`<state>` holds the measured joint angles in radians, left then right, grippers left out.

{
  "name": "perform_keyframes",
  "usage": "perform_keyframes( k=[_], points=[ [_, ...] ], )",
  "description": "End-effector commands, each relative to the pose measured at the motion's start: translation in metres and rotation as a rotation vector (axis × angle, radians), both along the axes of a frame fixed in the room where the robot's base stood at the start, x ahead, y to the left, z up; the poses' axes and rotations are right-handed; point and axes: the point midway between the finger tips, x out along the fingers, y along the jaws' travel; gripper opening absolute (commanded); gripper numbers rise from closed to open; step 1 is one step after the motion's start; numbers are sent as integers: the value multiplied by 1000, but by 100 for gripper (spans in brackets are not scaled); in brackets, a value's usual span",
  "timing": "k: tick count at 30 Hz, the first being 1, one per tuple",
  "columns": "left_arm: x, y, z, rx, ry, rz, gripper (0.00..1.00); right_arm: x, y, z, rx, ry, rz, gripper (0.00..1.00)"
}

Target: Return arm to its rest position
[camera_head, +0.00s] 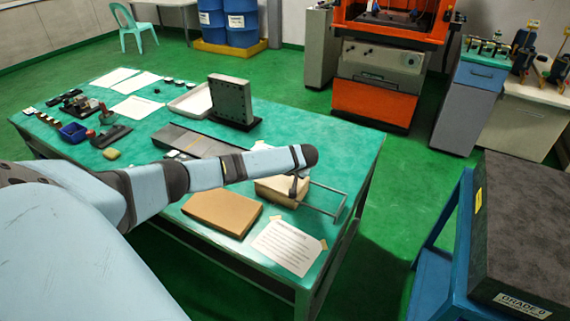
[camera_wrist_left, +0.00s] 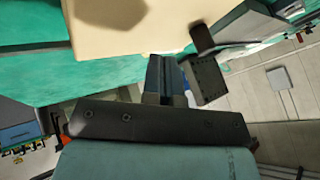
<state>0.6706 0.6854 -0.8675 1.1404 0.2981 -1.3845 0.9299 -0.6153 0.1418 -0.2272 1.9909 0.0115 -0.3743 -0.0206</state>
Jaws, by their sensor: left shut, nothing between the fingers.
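My left arm (camera_head: 205,175) reaches in from the left across the green table. Its wrist is above a beige block (camera_head: 268,192) near the table's right front part. In the head view my left gripper is mostly hidden by the wrist. In the left wrist view my left gripper (camera_wrist_left: 165,78) is shut and empty. The beige block (camera_wrist_left: 190,14) shows close beyond the fingertips there; I cannot tell whether they touch it. A dark piece (camera_wrist_left: 207,82) is beside the fingers. My right gripper is not in view.
The green table (camera_head: 335,140) also carries a tan box (camera_head: 222,213), a printed sheet (camera_head: 287,248), a wire frame (camera_head: 340,200) and an upright dark plate (camera_head: 231,101). A dark granite slab (camera_head: 530,230) on a blue stand is at right. Green floor between is clear.

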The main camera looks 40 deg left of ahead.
Motion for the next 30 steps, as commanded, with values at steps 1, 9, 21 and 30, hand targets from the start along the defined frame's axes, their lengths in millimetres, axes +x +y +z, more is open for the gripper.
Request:
perform_keyframes(
  k=[1,9,21,30],
  points=[
    [-2,-6,9,0,-1,-2,0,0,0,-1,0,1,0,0],
    [-10,-35,47,0,0,0,0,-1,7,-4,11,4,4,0],
    [-13,-44,59,0,2,0,0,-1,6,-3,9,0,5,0],
    [-67,-141,10,-117,82,-222,0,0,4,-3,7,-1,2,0]
  ],
)
